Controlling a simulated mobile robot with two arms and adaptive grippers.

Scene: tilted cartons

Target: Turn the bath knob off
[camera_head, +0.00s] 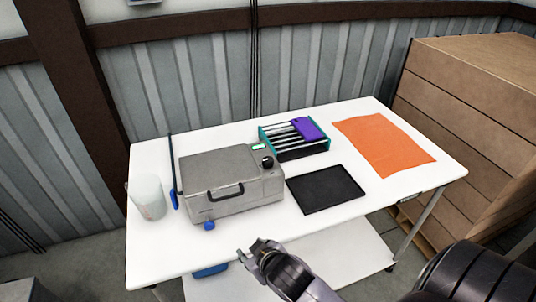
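The bath is a grey box (225,204) with a closed lid and a dark handle, on the left half of the white table. Its black round knob (268,162) is on the top right, beside a small lit green display (259,146). The knob's setting is too small to read. My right gripper (251,250) is in front of the table's near edge, well apart from the bath and knob. Its fingers look spread, with nothing between them. My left gripper is not in view.
The white table (370,205) also holds a translucent beaker (148,198), a teal rack with a purple item (295,140), a black tray (325,189) and an orange mat (384,144). Stacked cartons (465,120) stand right. A blue valve (209,225) sticks out from the bath's front.

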